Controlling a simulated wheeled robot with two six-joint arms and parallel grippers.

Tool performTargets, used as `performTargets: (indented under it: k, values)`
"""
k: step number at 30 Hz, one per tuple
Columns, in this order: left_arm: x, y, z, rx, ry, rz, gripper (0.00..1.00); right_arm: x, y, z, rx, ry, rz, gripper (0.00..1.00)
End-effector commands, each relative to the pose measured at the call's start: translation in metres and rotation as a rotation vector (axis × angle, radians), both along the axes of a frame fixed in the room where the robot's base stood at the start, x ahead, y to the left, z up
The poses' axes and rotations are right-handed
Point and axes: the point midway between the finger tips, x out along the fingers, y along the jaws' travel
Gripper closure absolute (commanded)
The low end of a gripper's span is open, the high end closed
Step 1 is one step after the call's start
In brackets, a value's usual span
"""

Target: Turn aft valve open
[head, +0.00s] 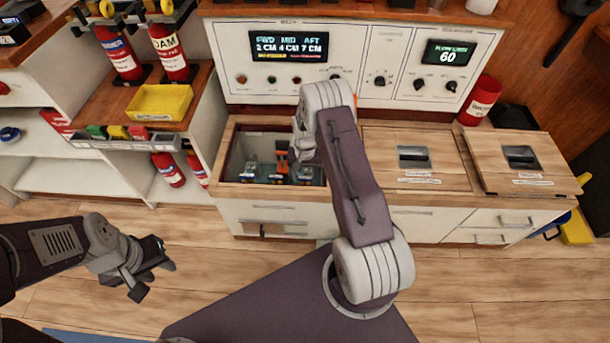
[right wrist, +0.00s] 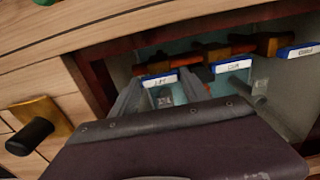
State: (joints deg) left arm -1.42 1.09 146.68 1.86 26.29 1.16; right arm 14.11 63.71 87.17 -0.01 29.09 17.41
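The open compartment (head: 232,160) in the counter holds a row of valves with small blue-edged white labels. In the right wrist view the labels (right wrist: 160,79), (right wrist: 232,64) and (right wrist: 298,51) sit in front of orange and black fittings. Their print is too small to read, so I cannot tell which valve is aft. My right gripper (right wrist: 162,92) reaches into the compartment, its fingers apart on either side of the nearest label's valve. Contact is unclear. In the head view my right arm hides it. My left gripper (head: 152,278) is open and empty above the floor.
A display panel (head: 290,46) with knobs stands behind the compartment, reading FWD 2, MID 4, AFT 7. Closed wooden hatches (head: 415,175) lie to the right. A yellow tray (head: 158,102) and fire extinguishers (head: 118,52) stand at left. The floor in front is clear.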

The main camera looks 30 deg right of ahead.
Motion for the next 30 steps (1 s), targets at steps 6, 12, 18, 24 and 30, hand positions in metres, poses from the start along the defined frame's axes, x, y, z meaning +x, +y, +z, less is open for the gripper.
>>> performTargets:
  k: [6,12,18,24,30]
  values:
    - [0.000,0.000,0.001,0.000,0.000,0.000,0.64,0.000,0.000,0.000,0.000,0.000,-0.007,0.86]
    - [0.000,0.000,0.007,0.000,0.000,0.000,0.64,0.000,0.000,0.002,0.001,0.001,-0.069,0.86]
    - [0.000,0.000,0.018,0.000,0.000,0.000,0.64,-0.001,0.000,0.003,0.000,0.002,-0.211,0.86]
    - [0.000,0.000,0.029,0.000,0.000,0.000,0.64,0.000,0.000,0.003,0.000,0.002,-0.399,0.86]
    - [0.000,0.000,0.038,0.000,0.000,0.000,0.64,0.000,0.000,0.002,0.000,0.001,-0.589,0.86]
